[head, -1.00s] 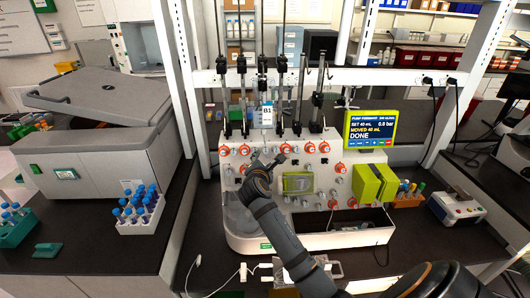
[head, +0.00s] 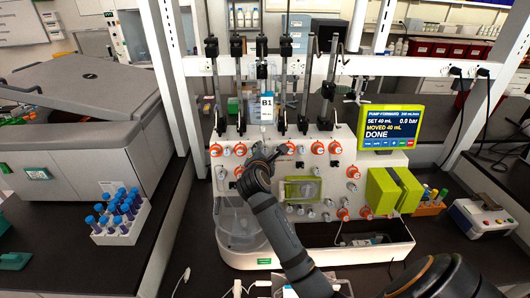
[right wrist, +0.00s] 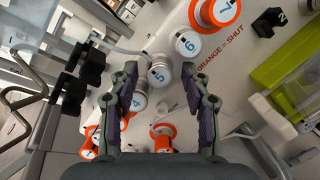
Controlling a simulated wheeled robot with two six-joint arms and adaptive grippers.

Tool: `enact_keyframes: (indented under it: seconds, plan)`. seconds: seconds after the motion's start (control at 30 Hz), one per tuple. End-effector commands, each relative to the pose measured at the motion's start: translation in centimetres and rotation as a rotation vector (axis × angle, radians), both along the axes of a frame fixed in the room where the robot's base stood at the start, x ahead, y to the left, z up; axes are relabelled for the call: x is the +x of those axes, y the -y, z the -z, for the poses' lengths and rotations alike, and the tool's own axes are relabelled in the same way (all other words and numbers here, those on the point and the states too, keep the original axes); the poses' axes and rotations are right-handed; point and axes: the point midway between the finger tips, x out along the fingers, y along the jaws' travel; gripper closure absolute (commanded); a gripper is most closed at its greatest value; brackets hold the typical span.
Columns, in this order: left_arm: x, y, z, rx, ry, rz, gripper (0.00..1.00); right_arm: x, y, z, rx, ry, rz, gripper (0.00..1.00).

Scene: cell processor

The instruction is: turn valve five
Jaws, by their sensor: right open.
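The cell processor (head: 240,160) stands on the bench with rows of white valve knobs, several with orange rings. Valve five (right wrist: 159,75) is a white knob marked 5 in the right wrist view, with no orange showing around it. My right gripper (right wrist: 159,68) is open, one finger on each side of valve five; I cannot tell if they touch it. In the head view my right gripper (head: 272,158) is in front of the panel and hides part of it. Valve six (right wrist: 186,43) and valve four (right wrist: 138,102) are close beside. My left gripper is out of view.
The panel reads "ORANGE = SHUT". A green pump screen (head: 390,127) reads DONE. A "B1" bag (head: 266,106) hangs above the valves among dark clamps. A tube rack (head: 122,222) stands left, and a small control box (head: 482,216) stands right.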

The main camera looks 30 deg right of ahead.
Motion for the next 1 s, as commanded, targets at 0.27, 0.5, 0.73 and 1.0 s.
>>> enact_keyframes:
  seconds: [0.27, 0.5, 0.73, 1.0]
  plan:
    - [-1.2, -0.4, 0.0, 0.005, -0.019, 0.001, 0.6, 0.0, 0.0, 0.0, 0.0, 0.0, 0.0, 0.65]
    - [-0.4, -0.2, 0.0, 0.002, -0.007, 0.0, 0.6, 0.0, 0.0, 0.0, 0.0, 0.0, 0.0, 0.97]
    - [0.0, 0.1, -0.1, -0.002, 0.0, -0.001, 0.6, 0.0, 0.0, 0.0, 0.005, 0.002, 0.003, 1.0]
    - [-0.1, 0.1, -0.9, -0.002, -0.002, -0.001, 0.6, 0.0, 0.0, -0.2, 0.082, 0.048, 0.042, 1.0]
